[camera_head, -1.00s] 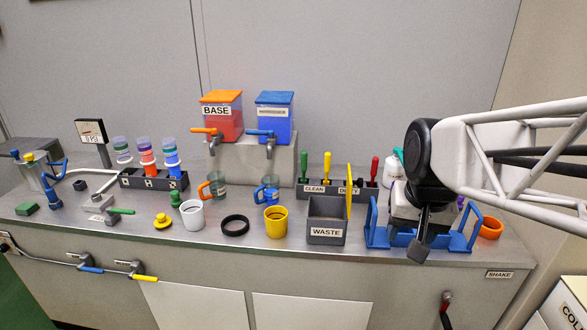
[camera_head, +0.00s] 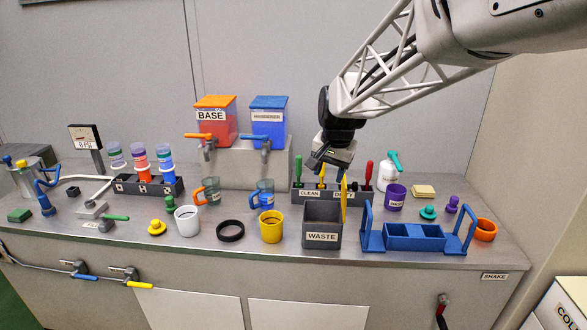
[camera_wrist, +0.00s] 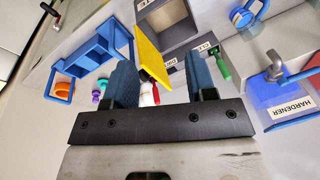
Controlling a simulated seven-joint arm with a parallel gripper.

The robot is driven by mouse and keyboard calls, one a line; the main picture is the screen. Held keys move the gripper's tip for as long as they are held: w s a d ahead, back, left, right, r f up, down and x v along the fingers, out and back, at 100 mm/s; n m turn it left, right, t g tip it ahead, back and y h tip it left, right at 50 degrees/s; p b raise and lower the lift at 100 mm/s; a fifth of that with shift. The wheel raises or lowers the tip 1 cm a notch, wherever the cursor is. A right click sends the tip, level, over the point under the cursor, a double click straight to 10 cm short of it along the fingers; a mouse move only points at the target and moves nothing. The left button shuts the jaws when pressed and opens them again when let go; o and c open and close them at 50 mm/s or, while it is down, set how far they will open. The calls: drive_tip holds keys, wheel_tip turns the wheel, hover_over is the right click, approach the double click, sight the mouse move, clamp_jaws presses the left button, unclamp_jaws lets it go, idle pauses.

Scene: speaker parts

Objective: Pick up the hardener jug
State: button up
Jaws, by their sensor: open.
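The hardener jug (camera_head: 264,195) is a clear cup with a blue rim and blue handle, upright on the counter below the tap of the blue hardener tank (camera_head: 268,122). In the wrist view the jug (camera_wrist: 243,15) shows at the top right, partly cut off by the frame edge. My gripper (camera_head: 320,162) is to the right of the jug and higher, above the clean/dirty tool holder. In the wrist view my gripper (camera_wrist: 162,82) has its two fingers apart with nothing held between them.
The orange-handled jug (camera_head: 208,191) stands left of the hardener jug. A yellow cup (camera_head: 271,227) and black ring (camera_head: 230,231) are in front. The waste bin (camera_head: 322,224) with a yellow scraper (camera_head: 344,199) and the tool holder (camera_head: 300,194) stand to the right.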

drive_tip(key=w+a+f+m, duration=0.1)
drive_tip(key=w+a+f, duration=0.6)
drive_tip(key=w+a, duration=0.5)
drive_tip(key=m+g, duration=0.1)
drive_tip(key=m, duration=0.1)
hover_over(253, 194)
drive_tip(key=d, duration=0.1)
drive_tip(key=shift+y, duration=0.3)
wheel_tip(253, 194, down, 12)
drive_tip(key=shift+s+r, duration=0.1)
drive_tip(key=shift+a, duration=0.1)
drive_tip(key=shift+f, duration=0.2)
drive_tip(key=shift+a+f, duration=0.2)
drive_tip(key=shift+f, duration=0.95)
drive_tip(key=shift+f, duration=0.1)
drive_tip(key=shift+w+a+f, duration=0.1)
drive_tip(key=shift+a+f, duration=0.05)
drive_tip(key=shift+f, duration=0.7)
drive_tip(key=shift+w+a+f, duration=0.1)
drive_tip(key=shift+w+f, duration=0.05)
drive_tip(key=shift+f, duration=0.65)
drive_tip(key=shift+w+a+f, duration=0.1)
drive_tip(key=shift+a+f, duration=0.05)
drive_tip(key=shift+f, duration=0.7)
drive_tip(key=shift+c, duration=0.3)
